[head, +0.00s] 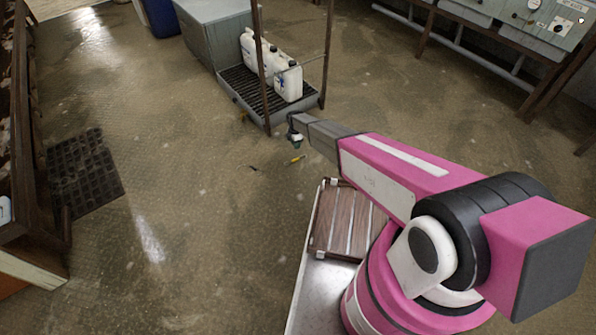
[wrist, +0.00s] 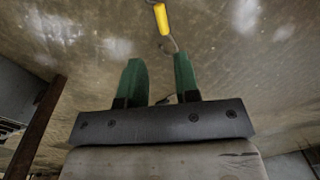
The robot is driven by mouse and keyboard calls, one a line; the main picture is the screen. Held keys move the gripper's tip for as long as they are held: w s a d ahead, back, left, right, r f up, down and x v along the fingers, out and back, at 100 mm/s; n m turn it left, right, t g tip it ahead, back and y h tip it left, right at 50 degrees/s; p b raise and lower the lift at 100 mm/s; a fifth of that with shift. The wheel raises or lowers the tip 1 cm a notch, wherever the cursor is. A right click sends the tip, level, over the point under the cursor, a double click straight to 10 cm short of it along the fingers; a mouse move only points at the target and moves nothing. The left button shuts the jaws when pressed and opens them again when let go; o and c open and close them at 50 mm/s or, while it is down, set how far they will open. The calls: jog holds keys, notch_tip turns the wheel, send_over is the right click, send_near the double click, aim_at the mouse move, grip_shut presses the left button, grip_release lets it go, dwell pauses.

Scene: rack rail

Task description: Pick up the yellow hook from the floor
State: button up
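The yellow hook (head: 295,160) lies on the floor in front of the wheeled rack in the head view. My gripper (head: 296,143) is small in the head view, just above the hook in the picture. In the wrist view my gripper (wrist: 159,62) shows two green fingers apart with only floor between them. It is open, empty and apart from the hook.
A dark rack (head: 244,92) holding white jugs (head: 288,84) stands close behind my gripper. A small dark item (head: 254,168) lies left of the hook. A black mat (head: 84,172) lies at the left. The floor between mat and hook is mostly clear.

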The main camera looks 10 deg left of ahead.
aim_at(296, 159)
jog(key=f, duration=0.7)
jog(key=s+f, duration=0.1)
jog(key=f, duration=0.3)
jog(key=shift+s+d+f, duration=0.1)
jog(key=shift+d+f, duration=0.05)
jog(key=shift+f, duration=0.05)
grip_shut()
